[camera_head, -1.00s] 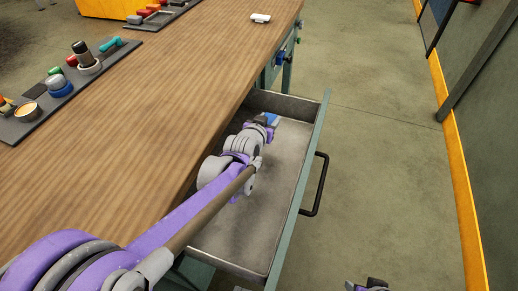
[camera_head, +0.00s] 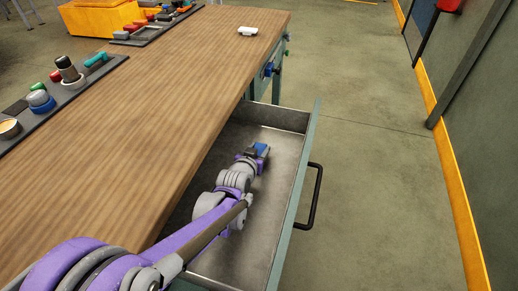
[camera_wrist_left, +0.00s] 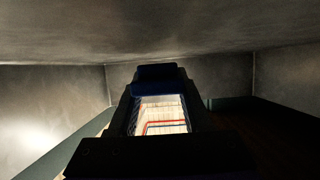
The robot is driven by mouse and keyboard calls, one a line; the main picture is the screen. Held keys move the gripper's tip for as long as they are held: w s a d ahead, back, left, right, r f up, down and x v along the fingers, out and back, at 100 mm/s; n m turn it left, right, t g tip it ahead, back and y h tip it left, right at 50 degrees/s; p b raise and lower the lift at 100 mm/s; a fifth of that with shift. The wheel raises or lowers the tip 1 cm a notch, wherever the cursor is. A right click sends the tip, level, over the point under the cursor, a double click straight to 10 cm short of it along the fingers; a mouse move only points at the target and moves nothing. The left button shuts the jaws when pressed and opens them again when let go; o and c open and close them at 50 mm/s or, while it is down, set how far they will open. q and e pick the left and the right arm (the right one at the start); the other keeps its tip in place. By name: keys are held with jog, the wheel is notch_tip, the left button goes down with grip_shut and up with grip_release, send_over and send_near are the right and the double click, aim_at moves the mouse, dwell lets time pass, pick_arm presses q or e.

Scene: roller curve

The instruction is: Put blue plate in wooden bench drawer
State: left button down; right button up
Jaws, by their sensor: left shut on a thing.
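The wooden bench (camera_head: 150,115) has its drawer (camera_head: 262,205) pulled open, with a grey interior and green front. My left arm reaches over the bench edge into the drawer. My left gripper (camera_head: 255,154) is inside the drawer outline, shut on the blue plate (camera_head: 261,147), of which only a small part shows. In the left wrist view the plate (camera_wrist_left: 155,88) shows as a dark blue piece between the dark fingers, with grey drawer surfaces around it. I cannot tell whether the plate touches the drawer floor. My right gripper is not in view.
A black handle (camera_head: 314,197) sits on the drawer front. Dark racks with coloured items (camera_head: 60,85) line the bench's left side. A small white item (camera_head: 248,31) lies at the bench's far end. The concrete floor to the right is clear up to the wall.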

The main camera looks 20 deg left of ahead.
pick_arm(q)
jog(key=shift+s+d+f, duration=0.1)
jog(key=shift+s+f, duration=0.1)
jog(key=shift+f, duration=0.15)
jog(key=shift+c, duration=1.7)
grip_release()
jog(key=shift+f, duration=0.1)
jog(key=shift+w+r, duration=0.1)
jog(key=shift+r, duration=0.3)
jog(key=p+v, duration=0.1)
jog(key=v, duration=0.3)
jog(key=p+v, duration=0.1)
jog(key=v, duration=0.3)
jog(key=p+v, duration=0.1)
jog(key=v, duration=0.3)
jog(key=shift+w+r+p, duration=0.1)
jog(key=shift+r+p, duration=0.2)
